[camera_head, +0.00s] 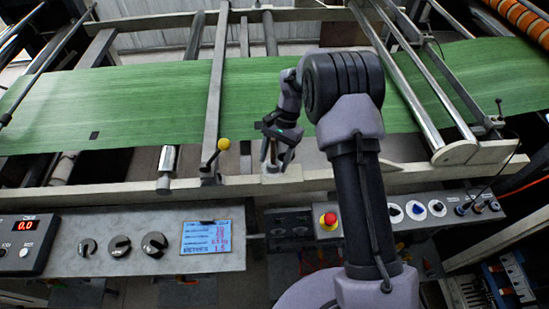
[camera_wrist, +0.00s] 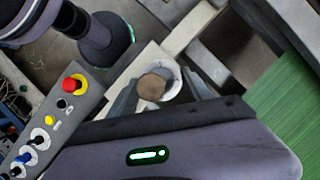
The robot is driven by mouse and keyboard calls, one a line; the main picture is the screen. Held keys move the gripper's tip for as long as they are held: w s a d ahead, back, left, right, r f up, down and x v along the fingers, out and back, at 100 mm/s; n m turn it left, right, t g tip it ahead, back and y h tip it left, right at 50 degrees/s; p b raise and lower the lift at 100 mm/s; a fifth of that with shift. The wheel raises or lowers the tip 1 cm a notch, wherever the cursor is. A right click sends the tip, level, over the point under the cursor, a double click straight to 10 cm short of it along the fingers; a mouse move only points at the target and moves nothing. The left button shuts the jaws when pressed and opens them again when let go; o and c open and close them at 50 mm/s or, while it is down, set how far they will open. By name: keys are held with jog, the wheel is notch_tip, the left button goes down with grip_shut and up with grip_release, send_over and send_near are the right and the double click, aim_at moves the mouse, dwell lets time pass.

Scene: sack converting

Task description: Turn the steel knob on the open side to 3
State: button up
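A round knob (camera_wrist: 152,87) with a brownish-looking top stands on a pale round dial plate (camera_wrist: 173,80) in the wrist view. The dial's numbers and the knob's pointer cannot be read. My gripper (camera_wrist: 160,88) is open, with one finger on either side of the knob. A gap shows at the right finger; whether the left finger touches is unclear. In the head view my gripper (camera_head: 276,162) points down over the pale machine beam (camera_head: 315,179), and its fingers partly hide the knob there.
A yellow-ball lever (camera_head: 223,145) and a steel cylinder (camera_head: 167,162) stand left of my gripper. A red emergency button (camera_head: 329,220) is on the panel nearer me, beside several small selector knobs (camera_head: 416,210). Green sheet (camera_head: 150,100) runs behind the beam.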

jog(key=p+v, duration=0.4)
jog(key=v, duration=1.3)
jog(key=shift+r+p, duration=0.2)
jog(key=shift+p, duration=0.2)
